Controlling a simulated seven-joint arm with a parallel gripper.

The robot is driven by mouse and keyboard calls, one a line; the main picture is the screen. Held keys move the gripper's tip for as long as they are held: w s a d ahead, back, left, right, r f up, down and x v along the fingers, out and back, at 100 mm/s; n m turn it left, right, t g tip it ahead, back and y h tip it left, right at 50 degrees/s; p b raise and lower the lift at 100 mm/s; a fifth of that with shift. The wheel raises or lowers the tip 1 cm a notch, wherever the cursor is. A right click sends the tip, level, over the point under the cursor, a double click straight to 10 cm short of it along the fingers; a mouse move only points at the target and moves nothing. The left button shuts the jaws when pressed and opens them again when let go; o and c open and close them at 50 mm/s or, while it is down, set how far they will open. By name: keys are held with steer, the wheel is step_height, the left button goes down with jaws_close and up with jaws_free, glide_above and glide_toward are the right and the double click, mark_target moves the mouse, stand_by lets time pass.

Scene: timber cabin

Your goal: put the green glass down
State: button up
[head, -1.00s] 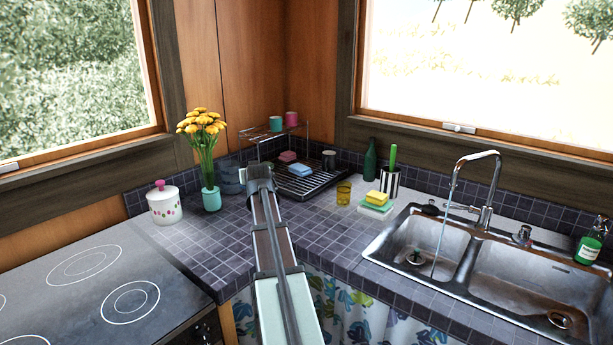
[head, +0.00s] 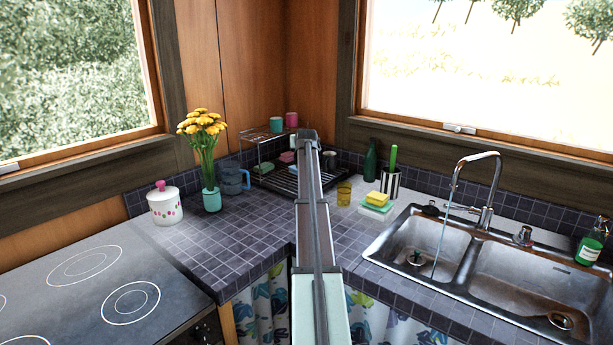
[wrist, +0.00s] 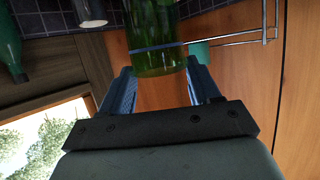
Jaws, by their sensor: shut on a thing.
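The green glass (wrist: 155,38) stands out in the wrist view as clear green glass with a thin bluish band across it. My gripper (wrist: 160,78) is shut on it, with one blue finger on each side of the glass. The top of the picture cuts off part of the glass. In the head view my arm reaches over the counter towards the dish rack, and its far end hides the gripper's fingers and the glass.
The dish rack (head: 262,170) holds cups and sponges. A yellow glass (head: 344,193), stacked sponges (head: 377,200), a utensil holder (head: 391,181) and a green bottle (head: 370,160) stand right of my arm. A blue jug (head: 231,178) and flower vase (head: 211,199) stand left. The tiled counter (head: 250,230) has free room.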

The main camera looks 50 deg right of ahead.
steer(key=shift+a+f, duration=0.1)
steer(key=shift+f, duration=4.9)
steer(key=shift+f, duration=0.15)
steer(key=o, duration=1.5)
steer(key=shift+s+a+r, duration=0.1)
steer(key=shift+r, duration=0.1)
steer(key=v, duration=1.1)
steer(key=shift+s+a+r, duration=0.15)
steer(key=shift+s+a, duration=0.05)
steer(key=shift+s, duration=0.1)
